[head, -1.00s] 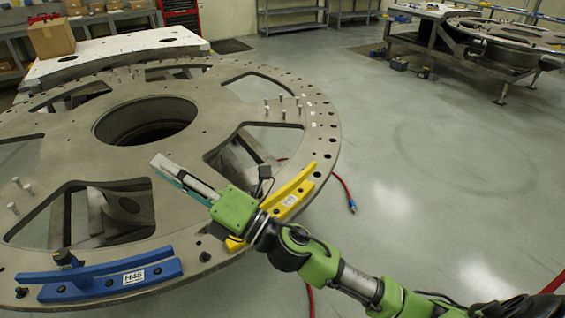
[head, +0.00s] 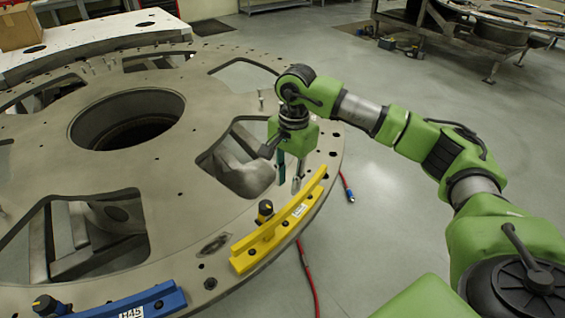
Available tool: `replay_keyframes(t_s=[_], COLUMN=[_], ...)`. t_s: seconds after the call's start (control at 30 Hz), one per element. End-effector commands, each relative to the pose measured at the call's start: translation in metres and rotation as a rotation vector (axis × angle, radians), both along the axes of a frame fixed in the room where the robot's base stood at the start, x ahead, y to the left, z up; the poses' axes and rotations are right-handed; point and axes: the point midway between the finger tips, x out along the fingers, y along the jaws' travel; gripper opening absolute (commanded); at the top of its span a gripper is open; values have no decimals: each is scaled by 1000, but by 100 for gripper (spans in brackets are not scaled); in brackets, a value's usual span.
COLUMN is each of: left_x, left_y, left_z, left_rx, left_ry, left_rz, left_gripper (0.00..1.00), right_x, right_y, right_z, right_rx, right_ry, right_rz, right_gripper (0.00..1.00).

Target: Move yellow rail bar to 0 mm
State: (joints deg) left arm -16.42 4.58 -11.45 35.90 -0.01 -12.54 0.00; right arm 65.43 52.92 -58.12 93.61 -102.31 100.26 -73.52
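The yellow rail bar (head: 282,229) lies along the near right rim of the big round grey turret plate (head: 165,205). It has a white label, and a black knob (head: 265,209) stands at its inner side. My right gripper (head: 290,181) points down over the plate rim, just beyond the far end of the yellow bar. Its two fingers are apart with nothing seen between them. Whether the fingertips touch the plate I cannot tell. My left gripper is not in view.
A blue rail bar (head: 140,304) with a similar knob lies at the near edge of the plate. The plate has large cutouts and a round centre hole. A red hose (head: 308,279) lies on the floor beside the rim. Open floor lies to the right.

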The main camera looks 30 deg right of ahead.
Motion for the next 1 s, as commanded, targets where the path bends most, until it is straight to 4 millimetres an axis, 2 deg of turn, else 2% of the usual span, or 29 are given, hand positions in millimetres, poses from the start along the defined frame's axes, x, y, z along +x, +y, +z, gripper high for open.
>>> replay_keyframes(t_s=[0.03, 0.13, 0.5, 0.67, 0.9, 1.0], left_x=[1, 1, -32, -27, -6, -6], left_y=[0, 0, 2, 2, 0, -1], left_z=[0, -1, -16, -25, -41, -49], left_rx=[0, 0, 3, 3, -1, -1], left_ry=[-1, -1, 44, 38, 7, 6], left_rz=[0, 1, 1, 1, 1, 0], left_gripper=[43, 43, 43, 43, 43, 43], right_x=[-1, -2, -3, -2, -3, -3], right_y=[-9, -17, -17, -17, -16, -16], right_z=[3, 4, -18, -34, -59, -69], right_rx=[-25, -48, -48, -48, -47, -47], right_ry=[5, 12, 14, 13, 14, 14], right_rz=[-2, -2, -3, -3, -3, -3], right_gripper=[24, 24, 24, 24, 24, 24])
